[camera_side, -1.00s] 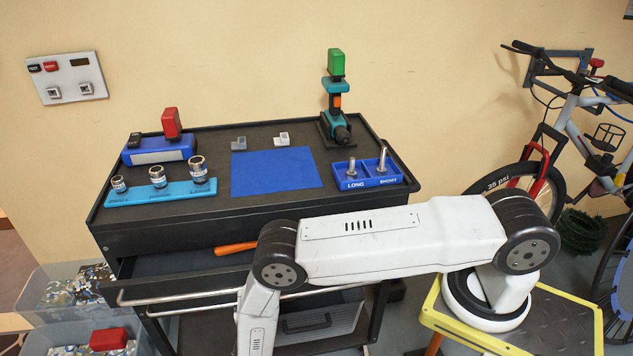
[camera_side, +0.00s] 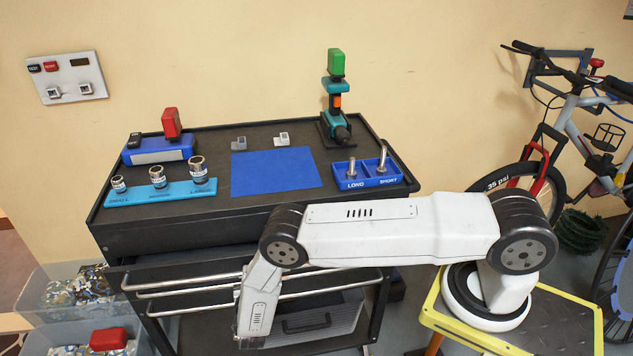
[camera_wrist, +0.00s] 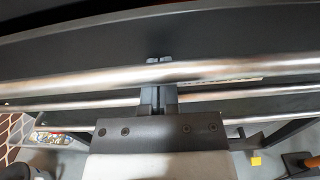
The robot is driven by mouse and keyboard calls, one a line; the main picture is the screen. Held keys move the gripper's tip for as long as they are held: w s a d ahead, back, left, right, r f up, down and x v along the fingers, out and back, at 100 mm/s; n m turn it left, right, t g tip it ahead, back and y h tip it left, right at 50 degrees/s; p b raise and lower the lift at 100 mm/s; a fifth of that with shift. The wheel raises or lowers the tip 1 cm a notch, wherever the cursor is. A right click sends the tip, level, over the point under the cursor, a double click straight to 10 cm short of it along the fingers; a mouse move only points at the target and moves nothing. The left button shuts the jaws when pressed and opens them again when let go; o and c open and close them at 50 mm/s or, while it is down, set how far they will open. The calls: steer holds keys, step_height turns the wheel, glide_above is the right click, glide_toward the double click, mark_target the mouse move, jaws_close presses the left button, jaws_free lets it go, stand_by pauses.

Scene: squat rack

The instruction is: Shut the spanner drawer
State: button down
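The spanner drawer (camera_side: 190,272) is the upper drawer of the black tool cart, below the worktop. My arm hides the gripper in the side view.
More rails (camera_side: 205,308) lie below on the cart. The worktop (camera_side: 215,215) carries a socket holder (camera_side: 130,196), a blue mat (camera_side: 275,170), a bit tray (camera_side: 368,180) and a drill (camera_side: 335,95). Clear bins (camera_side: 45,325) stand at lower left.

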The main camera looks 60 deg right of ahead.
steer(key=x, duration=0.3)
steer(key=shift+w+d, duration=0.25)
steer(key=shift+d, duration=0.05)
steer(key=shift+s+a, duration=0.1)
steer(key=shift+a, duration=0.05)
steer(key=v, duration=1.3)
steer(key=shift+s+a, duration=0.25)
steer(key=shift+r, duration=0.1)
